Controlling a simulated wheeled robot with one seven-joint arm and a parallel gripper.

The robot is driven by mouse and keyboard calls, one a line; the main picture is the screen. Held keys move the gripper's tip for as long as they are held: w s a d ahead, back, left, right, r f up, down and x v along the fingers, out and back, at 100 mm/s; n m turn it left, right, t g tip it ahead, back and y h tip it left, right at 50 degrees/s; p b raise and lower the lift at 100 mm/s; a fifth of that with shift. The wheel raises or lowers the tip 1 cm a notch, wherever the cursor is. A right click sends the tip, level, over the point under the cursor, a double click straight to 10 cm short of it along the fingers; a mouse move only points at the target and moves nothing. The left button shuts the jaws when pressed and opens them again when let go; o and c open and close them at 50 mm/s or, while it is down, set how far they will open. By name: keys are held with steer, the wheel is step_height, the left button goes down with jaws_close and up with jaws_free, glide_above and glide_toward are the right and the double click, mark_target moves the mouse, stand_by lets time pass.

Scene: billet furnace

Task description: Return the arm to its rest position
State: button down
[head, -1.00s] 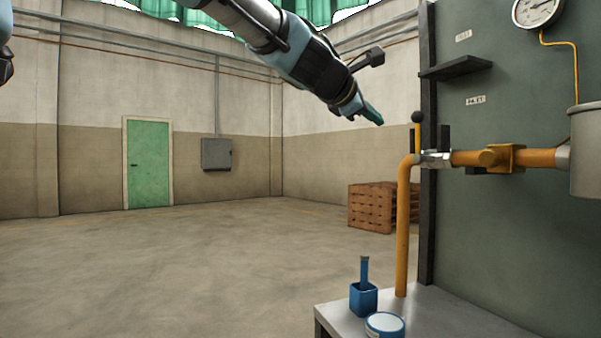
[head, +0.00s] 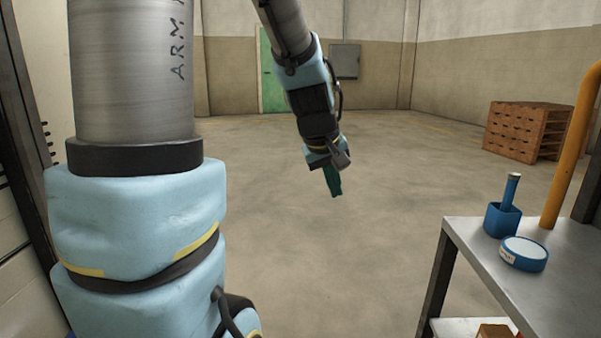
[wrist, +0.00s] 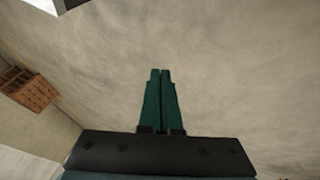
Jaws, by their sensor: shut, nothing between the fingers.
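My gripper (head: 333,183) hangs from my arm over open concrete floor in the head view, left of the metal table, with its green fingers pointing down. In the wrist view the two green fingers (wrist: 160,85) lie side by side, shut, with nothing between them. Nothing touches the gripper. My upper arm fills the left of the head view and hides part of the floor and wall behind it.
The metal table (head: 544,262) at right bears a blue holder (head: 501,221) with a blue-handled tool and a round blue tin (head: 524,254). A yellow pipe (head: 571,145) rises behind them. Wooden crates (head: 514,128) stand farther back. The middle floor is clear.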

steer(key=s+a+f+m+g+y, duration=0.1)
steer(key=s+a+f+m+g, duration=0.1)
steer(key=s+a+f, duration=0.4)
steer(key=s+a+f+m+g+y, duration=0.1)
steer(key=s+a+f+y, duration=0.2)
steer(key=a, duration=0.6)
step_height(320, 180, up, 17)
steer(key=d+h+p, duration=0.1)
steer(key=p, duration=1.6)
steer(key=shift+s, duration=0.15)
steer(key=shift+f, duration=0.1)
